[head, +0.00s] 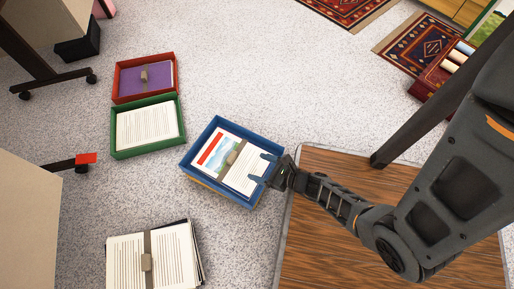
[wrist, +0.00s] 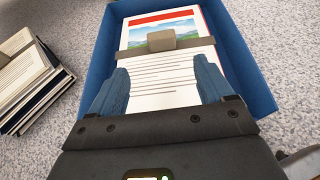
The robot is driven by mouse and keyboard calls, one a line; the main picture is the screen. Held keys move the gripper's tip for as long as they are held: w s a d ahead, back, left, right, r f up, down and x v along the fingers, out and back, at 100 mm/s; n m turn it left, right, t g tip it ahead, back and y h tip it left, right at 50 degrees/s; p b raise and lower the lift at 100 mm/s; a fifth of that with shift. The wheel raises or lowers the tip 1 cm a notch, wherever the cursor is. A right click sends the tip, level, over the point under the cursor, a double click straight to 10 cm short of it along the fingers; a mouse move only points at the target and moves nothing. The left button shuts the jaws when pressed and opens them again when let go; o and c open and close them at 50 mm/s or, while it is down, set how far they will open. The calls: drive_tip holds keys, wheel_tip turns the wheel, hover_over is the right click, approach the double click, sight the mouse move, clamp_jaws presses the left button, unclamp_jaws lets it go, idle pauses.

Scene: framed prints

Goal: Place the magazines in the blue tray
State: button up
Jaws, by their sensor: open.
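The blue tray (head: 199,179) stands on the speckled floor near the middle of the head view; its wall also shows in the wrist view (wrist: 94,62). A magazine bundle (head: 225,158) with a red band and landscape picture on its cover lies inside it, with a strap and a grey block across it. In the wrist view the bundle (wrist: 165,72) lies between my fingers. My gripper (head: 263,170) is open at the tray's right side, its fingers over the tray interior. I cannot tell whether the fingers touch the bundle.
A strapped paper stack (head: 168,262) lies on the floor at front left. A green tray (head: 147,153) with papers and a red tray (head: 116,84) with a purple item (head: 158,76) stand at left. A wooden board (head: 345,235) lies under my arm. Floor between trays and stack is clear.

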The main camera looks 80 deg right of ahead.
drive_tip(key=s+a+r+n+g+y, duration=0.25)
drive_tip(key=s+a+n, duration=0.2)
drive_tip(key=n, duration=0.45)
drive_tip(key=s+a+r+n+g+y, duration=0.1)
drive_tip(key=s+a+r+n+g, duration=0.1)
drive_tip(key=s+a+r+n, duration=0.5)
drive_tip(key=w+a+r+n+t, duration=0.1)
drive_tip(key=w+r+n+t, duration=0.1)
drive_tip(key=r+n, duration=0.9)
drive_tip(key=w+a+r+n+t, duration=0.1)
drive_tip(key=w+r+n+t, duration=0.2)
drive_tip(key=r+n, duration=0.9)
wheel_tip(320, 180, up, 10)
drive_tip(key=shift+r+t, duration=0.1)
drive_tip(key=shift+t, duration=0.65)
